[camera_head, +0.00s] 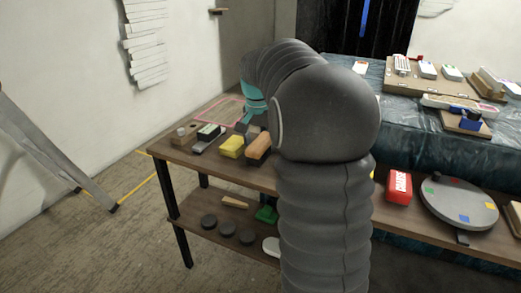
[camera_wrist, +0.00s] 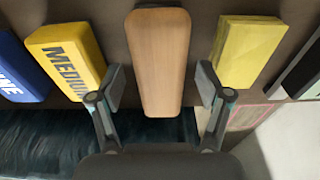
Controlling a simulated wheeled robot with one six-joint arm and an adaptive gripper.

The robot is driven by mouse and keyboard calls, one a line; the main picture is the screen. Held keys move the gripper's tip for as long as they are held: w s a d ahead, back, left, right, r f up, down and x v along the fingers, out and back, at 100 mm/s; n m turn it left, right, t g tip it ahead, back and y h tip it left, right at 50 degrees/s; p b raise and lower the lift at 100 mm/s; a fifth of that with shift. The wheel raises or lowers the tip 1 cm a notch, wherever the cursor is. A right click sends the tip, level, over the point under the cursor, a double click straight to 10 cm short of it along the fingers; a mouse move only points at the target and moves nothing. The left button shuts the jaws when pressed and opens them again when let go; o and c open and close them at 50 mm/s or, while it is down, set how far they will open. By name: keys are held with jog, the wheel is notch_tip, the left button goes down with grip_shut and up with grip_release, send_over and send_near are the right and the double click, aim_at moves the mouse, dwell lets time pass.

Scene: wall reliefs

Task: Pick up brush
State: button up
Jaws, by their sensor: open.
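A wood-topped block, which looks like the brush (camera_head: 258,147), lies on the brown bench in the head view. Its rounded wooden top, the brush (camera_wrist: 160,60), fills the middle of the wrist view. No bristles show. My gripper (camera_wrist: 160,84) is open, with one finger on each side of the brush's near half and a small gap at each side. I cannot tell how far the fingertips are above the bench. In the head view my arm hides part of the gripper, and its teal part (camera_head: 252,101) shows behind the brush.
A yellow block marked MEDIUM (camera_wrist: 68,55) stands close left of the brush, with a blue block (camera_wrist: 20,65) beyond. A plain yellow block (camera_wrist: 247,55) is close on the right. The bench (camera_head: 170,152) also carries a red block (camera_head: 398,187) and a round disc (camera_head: 459,203).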

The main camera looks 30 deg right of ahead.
aim_at(261, 141)
jog(key=shift+f, duration=0.55)
jog(key=c, duration=1.3)
notch_tip(261, 141, up, 10)
jog(key=shift+r+p, duration=0.1)
jog(key=shift+p, duration=0.45)
jog(key=o, duration=0.4)
jog(key=shift+c, duration=1.1)
